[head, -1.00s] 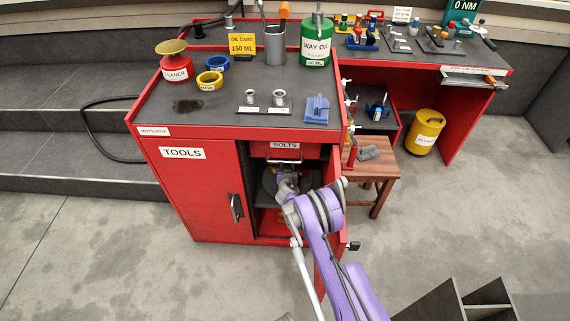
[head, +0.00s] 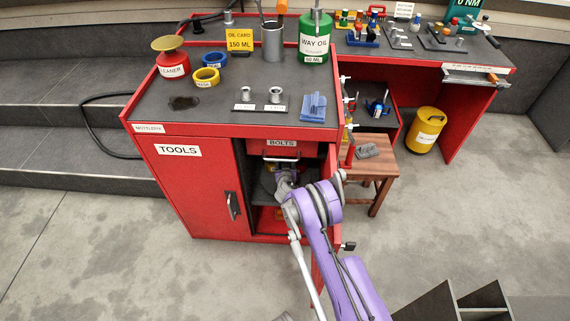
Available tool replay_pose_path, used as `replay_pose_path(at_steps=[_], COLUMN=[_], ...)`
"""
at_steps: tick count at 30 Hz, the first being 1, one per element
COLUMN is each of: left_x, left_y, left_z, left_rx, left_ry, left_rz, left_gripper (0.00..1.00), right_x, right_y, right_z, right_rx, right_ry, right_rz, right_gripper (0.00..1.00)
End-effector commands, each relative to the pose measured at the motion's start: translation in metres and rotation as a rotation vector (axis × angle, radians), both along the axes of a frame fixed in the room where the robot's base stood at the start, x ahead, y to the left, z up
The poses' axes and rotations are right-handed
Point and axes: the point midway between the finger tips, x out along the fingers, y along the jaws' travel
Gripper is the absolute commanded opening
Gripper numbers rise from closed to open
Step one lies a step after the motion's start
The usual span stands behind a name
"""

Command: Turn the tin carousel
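The tin carousel (head: 262,190) is a dark round plate inside the open right compartment of the red cabinet, below the BOLTS drawer. Only its left part shows clearly; my arm and the cabinet's shadow hide the rest. My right arm comes in from the lower right, and its gripper (head: 284,180) reaches into the compartment at the carousel. The fingers are too small and hidden to tell whether they are open, or whether they touch anything. Small coloured items behind the gripper are too dark to make out. My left gripper is not in view.
The BOLTS drawer (head: 281,146) hangs just above my gripper. The open right door (head: 322,262) stands beside my arm. The TOOLS door (head: 190,185) is shut at the left. A wooden stool (head: 372,170) stands to the right.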

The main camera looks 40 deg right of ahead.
Motion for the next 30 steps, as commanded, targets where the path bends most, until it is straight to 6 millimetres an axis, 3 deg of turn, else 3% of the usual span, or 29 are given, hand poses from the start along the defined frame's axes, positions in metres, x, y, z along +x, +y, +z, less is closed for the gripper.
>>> replay_pose_path(at_steps=[8, 21, 30], left_x=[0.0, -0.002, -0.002], left_y=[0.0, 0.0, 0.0], left_z=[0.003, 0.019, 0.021], left_rx=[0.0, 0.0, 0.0], left_ry=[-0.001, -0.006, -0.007], left_rz=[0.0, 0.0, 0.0], left_gripper=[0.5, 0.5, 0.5], right_x=[-0.007, -0.07, -0.083], right_y=[0.005, 0.048, 0.056], right_z=[0.005, 0.036, 0.042], right_rx=[0.0, 0.0, 0.0], right_ry=[0.0, 0.0, 0.0], right_rz=[0.0, 0.001, 0.0], right_gripper=[0.68, 0.68, 0.68])
